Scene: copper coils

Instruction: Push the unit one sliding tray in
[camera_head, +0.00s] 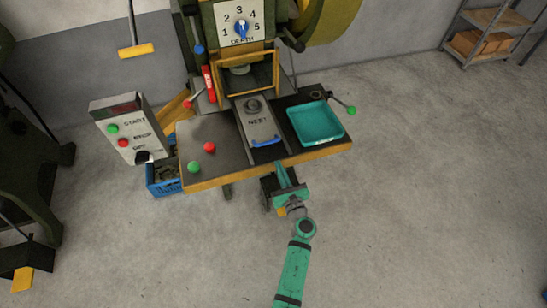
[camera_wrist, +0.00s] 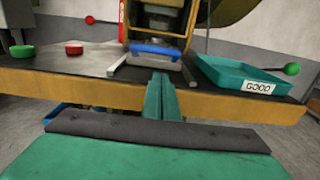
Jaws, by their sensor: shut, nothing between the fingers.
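The sliding tray (camera_head: 258,122) is a grey plate marked NEST with a round dark piece on it. It lies on the press table, with its front end near the table's front edge. Its blue handle (camera_head: 267,142) is at that front end and also shows in the wrist view (camera_wrist: 153,49). My gripper (camera_head: 281,168) is shut and empty at the table's front edge, just in front of the handle and slightly to its right. In the wrist view its green fingers (camera_wrist: 160,82) point at the tray and appear apart from the handle.
A teal bin (camera_head: 315,122) labelled GOOD stands right of the tray. Red (camera_head: 209,147) and green (camera_head: 194,167) buttons are on the left of the table. The press's yellow guard frame (camera_head: 246,72) is behind the tray. A control box (camera_head: 127,128) stands left.

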